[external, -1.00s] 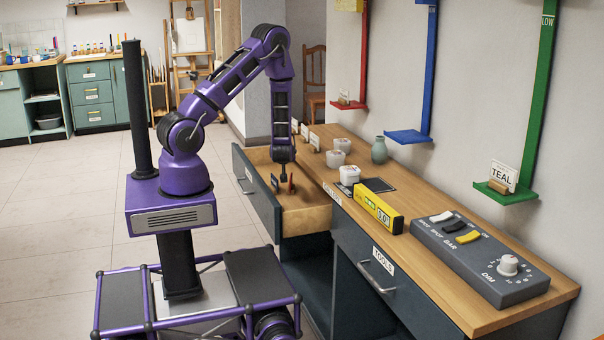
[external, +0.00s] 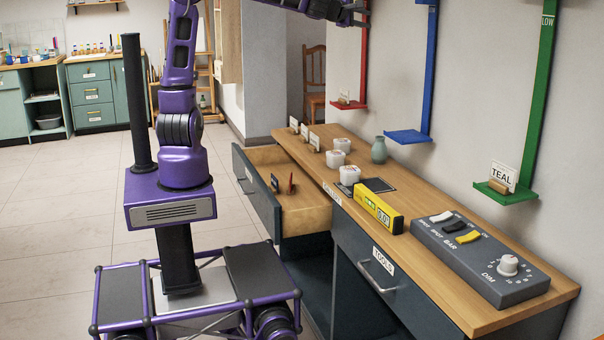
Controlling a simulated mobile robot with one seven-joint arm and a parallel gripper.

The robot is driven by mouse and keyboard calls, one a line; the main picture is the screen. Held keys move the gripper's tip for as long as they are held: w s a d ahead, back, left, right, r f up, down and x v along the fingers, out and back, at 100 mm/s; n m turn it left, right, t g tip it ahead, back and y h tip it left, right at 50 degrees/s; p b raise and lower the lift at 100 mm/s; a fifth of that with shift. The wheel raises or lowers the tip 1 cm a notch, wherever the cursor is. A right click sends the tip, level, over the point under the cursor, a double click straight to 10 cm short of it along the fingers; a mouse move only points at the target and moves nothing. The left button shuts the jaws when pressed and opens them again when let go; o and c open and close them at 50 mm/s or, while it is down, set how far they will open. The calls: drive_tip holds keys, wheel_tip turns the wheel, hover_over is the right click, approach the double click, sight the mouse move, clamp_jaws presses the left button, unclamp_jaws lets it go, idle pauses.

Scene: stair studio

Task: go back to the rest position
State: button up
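My gripper (external: 357,10) is raised high at the top of the external view, in front of the wall and near the red strip. It is small and partly cut by the frame edge, so I cannot tell whether its fingers are open or shut. Nothing is seen hanging from it. My purple arm stands upright from its base, its elbow above the frame. Below, an open drawer (external: 308,217) holds a small red item (external: 291,185) and a small dark item (external: 275,183), both standing inside it.
The wooden counter (external: 440,285) carries several white pots, a green vase (external: 379,150), a yellow device (external: 378,206) and a grey control box (external: 480,260). Red, blue (external: 408,136) and green ledges stick out from the wall. The open drawer juts towards my base. The floor at left is clear.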

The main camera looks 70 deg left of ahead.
drive_tip(key=d+r+m+t+h, duration=0.1)
drive_tip(key=d+r+h, duration=0.1)
drive_tip(key=d+r, duration=0.45)
drive_tip(key=d+r+t+h, duration=0.2)
drive_tip(key=d+r, duration=0.1)
drive_tip(key=d, duration=0.7)
drive_tip(key=s+d+f+m+h, duration=0.3)
drive_tip(key=s+d+f+m, duration=0.35)
drive_tip(key=m, duration=0.25)
drive_tip(key=s+a+f+m+g+h+p, duration=0.1)
drive_tip(key=s+f+m+g, duration=0.2)
drive_tip(key=s, duration=0.5)
drive_tip(key=s+a+f+m+g, duration=0.1)
drive_tip(key=s+a+f+m, duration=0.1)
drive_tip(key=s+f+m, duration=0.4)
drive_tip(key=s+a+f+m+g+y+b, duration=0.1)
drive_tip(key=s+a+f+m+g, duration=0.5)
drive_tip(key=s+f, duration=0.8)
drive_tip(key=a+g, duration=0.1)
drive_tip(key=a, duration=0.1)
drive_tip(key=shift+s+a+g, duration=0.3)
drive_tip(key=shift+a+g, duration=0.1)
